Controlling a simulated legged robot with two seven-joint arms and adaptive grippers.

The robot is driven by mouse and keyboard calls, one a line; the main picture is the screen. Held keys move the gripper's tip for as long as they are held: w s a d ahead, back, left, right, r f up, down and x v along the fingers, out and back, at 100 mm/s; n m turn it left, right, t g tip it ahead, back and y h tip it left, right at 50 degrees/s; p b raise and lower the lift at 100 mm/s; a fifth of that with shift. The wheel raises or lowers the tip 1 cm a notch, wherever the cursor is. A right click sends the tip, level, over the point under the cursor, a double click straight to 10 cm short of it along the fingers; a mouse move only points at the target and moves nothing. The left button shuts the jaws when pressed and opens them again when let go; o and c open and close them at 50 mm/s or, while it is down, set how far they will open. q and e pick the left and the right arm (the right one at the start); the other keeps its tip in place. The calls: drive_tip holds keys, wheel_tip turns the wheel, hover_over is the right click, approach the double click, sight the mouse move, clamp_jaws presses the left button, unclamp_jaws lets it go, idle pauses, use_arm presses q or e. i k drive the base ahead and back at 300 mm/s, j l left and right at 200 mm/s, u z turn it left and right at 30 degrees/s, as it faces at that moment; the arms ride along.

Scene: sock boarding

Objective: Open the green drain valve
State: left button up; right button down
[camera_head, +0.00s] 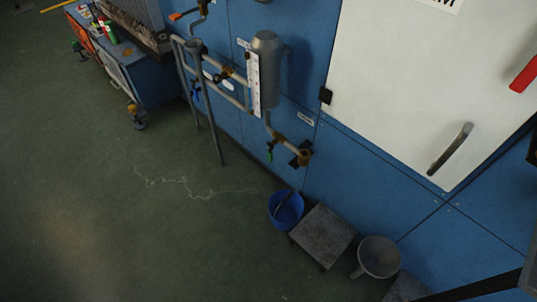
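The green drain valve handle (270,154) hangs at the lower pipe under a grey cylindrical vessel (265,70) on the blue wall. The handle is small and points downward. The handle is too small to tell whether the valve is open or shut. Neither of my grippers is in view.
A blue bucket (286,208), a grey low platform (323,236) and a grey funnel-like bowl (379,257) stand along the wall below the valve. A pipe stand (211,120) is to the left. A white door (420,80) is at right. The green floor at left is clear.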

sight(270, 147)
drive_tip(key=i+j+z, duration=0.15)
drive_tip(key=i+j, duration=0.15)
drive_tip(key=i+j+z, duration=0.1)
drive_tip(key=i+j, duration=0.15)
drive_tip(key=j, duration=0.3)
drive_tip(key=i+j+z, duration=0.15)
drive_tip(key=j, duration=0.35)
drive_tip(key=i+j+z, duration=0.1)
drive_tip(key=i+j, duration=0.2)
drive_tip(key=j, duration=0.2)
drive_tip(key=i+j+z, duration=0.15)
drive_tip(key=j, duration=0.35)
drive_tip(key=i+j+z, duration=0.15)
drive_tip(key=j, duration=0.4)
drive_tip(key=i+j+z, duration=0.1)
drive_tip(key=j, duration=0.45)
drive_tip(key=i+j+z, duration=0.15)
drive_tip(key=j, duration=0.45)
drive_tip(key=i, duration=0.05)
